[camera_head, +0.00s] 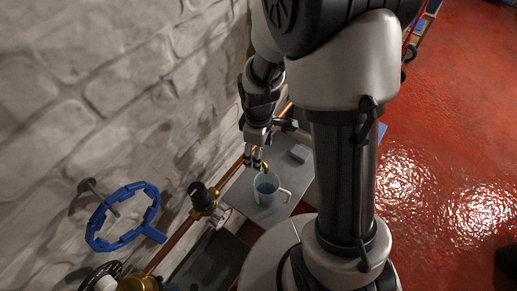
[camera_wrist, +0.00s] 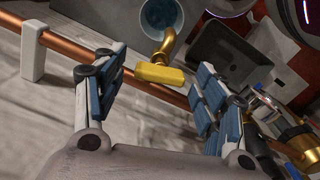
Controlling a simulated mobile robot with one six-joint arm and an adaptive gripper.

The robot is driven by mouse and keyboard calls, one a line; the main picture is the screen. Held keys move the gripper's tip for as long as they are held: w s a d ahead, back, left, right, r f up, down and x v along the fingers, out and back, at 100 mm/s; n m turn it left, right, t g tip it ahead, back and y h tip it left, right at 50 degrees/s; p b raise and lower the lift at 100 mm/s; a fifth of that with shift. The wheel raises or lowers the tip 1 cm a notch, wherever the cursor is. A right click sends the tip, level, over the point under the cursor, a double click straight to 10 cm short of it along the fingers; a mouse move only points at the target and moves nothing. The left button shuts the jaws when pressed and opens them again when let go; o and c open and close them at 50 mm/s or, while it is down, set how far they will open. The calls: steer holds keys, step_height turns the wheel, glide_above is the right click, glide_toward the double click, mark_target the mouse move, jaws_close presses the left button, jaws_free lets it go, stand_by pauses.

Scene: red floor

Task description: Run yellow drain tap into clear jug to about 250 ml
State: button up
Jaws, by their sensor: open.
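The yellow tap (camera_wrist: 160,74) is on the copper pipe, with its flat lever between my fingers in the wrist view and its curved spout toward the jug. My gripper (camera_wrist: 152,88) is open around the lever, with a gap on both sides. In the head view my gripper (camera_head: 254,161) is just above and left of the jug, near the brassy tap (camera_head: 265,168). The clear jug (camera_head: 267,190) stands upright on a grey platform, its handle to the right. It looks bluish inside; its fill level cannot be read. The jug (camera_wrist: 160,15) is cut off at the top of the wrist view.
A copper pipe (camera_wrist: 100,65) runs along the stone wall. A blue valve wheel (camera_head: 122,216) and a brass valve with a black knob (camera_head: 203,198) stand out from the wall.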

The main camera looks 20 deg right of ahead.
steer(key=shift+c, duration=0.4)
steer(key=c, duration=1)
steer(key=shift+m, duration=1.7)
steer(key=o, duration=1.1)
step_height(320, 180, up, 12)
steer(key=shift+r, duration=0.1)
